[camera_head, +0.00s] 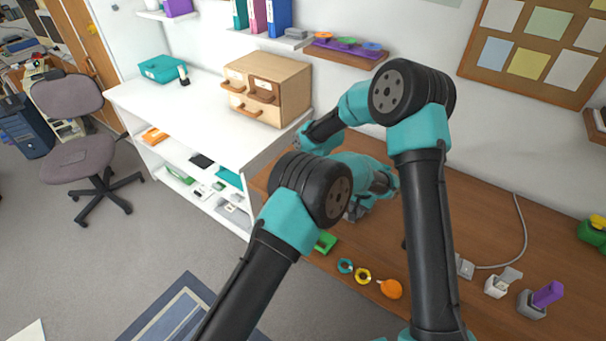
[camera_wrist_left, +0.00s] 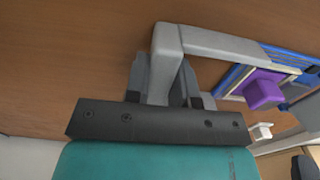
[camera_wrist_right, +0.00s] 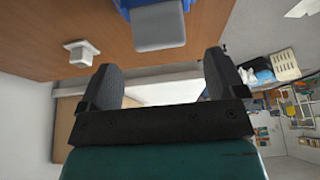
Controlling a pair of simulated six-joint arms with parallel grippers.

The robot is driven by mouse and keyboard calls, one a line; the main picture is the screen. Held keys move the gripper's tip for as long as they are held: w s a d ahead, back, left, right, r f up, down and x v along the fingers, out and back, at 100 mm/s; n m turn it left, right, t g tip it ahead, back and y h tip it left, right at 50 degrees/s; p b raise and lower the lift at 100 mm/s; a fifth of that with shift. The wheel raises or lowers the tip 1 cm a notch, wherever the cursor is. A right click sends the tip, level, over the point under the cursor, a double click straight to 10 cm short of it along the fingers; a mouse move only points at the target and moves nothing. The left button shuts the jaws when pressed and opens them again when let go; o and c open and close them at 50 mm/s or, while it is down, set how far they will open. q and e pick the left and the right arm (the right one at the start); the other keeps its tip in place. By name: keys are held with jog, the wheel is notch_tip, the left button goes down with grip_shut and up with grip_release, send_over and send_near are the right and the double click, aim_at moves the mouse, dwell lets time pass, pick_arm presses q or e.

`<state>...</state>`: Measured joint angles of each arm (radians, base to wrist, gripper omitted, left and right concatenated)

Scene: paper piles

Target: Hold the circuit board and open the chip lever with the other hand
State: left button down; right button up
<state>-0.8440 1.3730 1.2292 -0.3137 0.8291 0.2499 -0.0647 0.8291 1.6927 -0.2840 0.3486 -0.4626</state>
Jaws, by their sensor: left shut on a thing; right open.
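In the left wrist view my left gripper (camera_wrist_left: 162,85) is shut on one leg of a bent grey bar (camera_wrist_left: 215,43). The bar runs right toward a blue circuit board (camera_wrist_left: 292,58), which carries a purple square chip (camera_wrist_left: 264,88) in a pale frame. In the right wrist view my right gripper (camera_wrist_right: 163,75) is open and empty. A grey block with a rounded end (camera_wrist_right: 158,28) lies just beyond its fingers, beside a blue part cut off by the top edge. I cannot tell whether this block is the lever. In the head view my arms hide most of the work area.
Both grippers are over the brown desk (camera_head: 500,235). A small white block (camera_wrist_right: 80,52) stands left of the right fingers. Green, teal, yellow and orange items, including an orange one (camera_head: 391,289), line the desk's front. A purple-topped holder (camera_head: 546,294) stands at right; a wooden drawer box (camera_head: 265,90) is behind.

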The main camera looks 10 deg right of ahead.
jog(key=shift+x, duration=2.75)
jog(key=shift+c, duration=0.2)
